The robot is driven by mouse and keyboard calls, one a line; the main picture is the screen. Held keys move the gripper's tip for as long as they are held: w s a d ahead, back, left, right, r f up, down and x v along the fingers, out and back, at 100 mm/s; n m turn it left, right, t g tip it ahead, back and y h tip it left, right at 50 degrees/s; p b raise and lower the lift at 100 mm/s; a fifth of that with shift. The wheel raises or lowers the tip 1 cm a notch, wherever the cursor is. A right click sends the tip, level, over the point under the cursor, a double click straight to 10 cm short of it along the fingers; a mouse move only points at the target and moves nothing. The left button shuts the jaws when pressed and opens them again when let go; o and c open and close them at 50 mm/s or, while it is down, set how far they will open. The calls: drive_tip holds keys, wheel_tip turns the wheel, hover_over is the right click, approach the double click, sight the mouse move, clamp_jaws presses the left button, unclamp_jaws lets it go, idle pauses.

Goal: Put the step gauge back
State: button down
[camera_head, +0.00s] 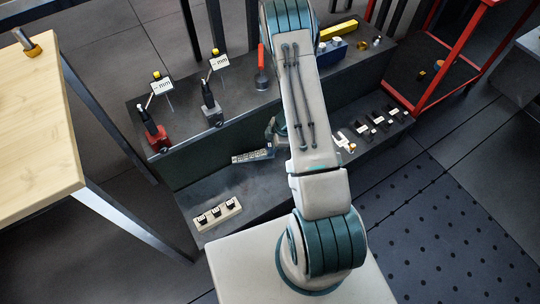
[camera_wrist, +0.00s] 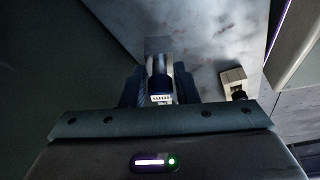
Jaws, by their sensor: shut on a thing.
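My gripper (camera_head: 272,140) is partly hidden behind my arm in the head view. It is shut on the step gauge (camera_head: 252,156), a short grey bar with a row of pale marked faces. The bar is held above the lower shelf and in front of the raised step's dark face. In the wrist view, the step gauge (camera_wrist: 161,98) shows end-on between the two dark fingers of my gripper (camera_wrist: 159,86), with a pale marked face towards the camera. I cannot tell whether its far end touches anything.
A cream block (camera_head: 217,213) with black pieces lies on the lower shelf (camera_head: 185,200) at left. Several small black-and-white pieces (camera_head: 378,120) lie at right. A wooden table (camera_head: 35,120) is far left.

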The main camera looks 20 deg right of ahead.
drive_tip(key=f+b, duration=0.4)
drive_tip(key=f, duration=0.3)
drive_tip(key=shift+w, duration=0.3)
drive_tip(key=shift+a, duration=0.1)
drive_tip(key=c, duration=1.1)
unclamp_jaws()
drive_tip(key=p+v, duration=0.5)
drive_tip(key=v, duration=0.7)
drive_tip(key=shift+p, duration=0.3)
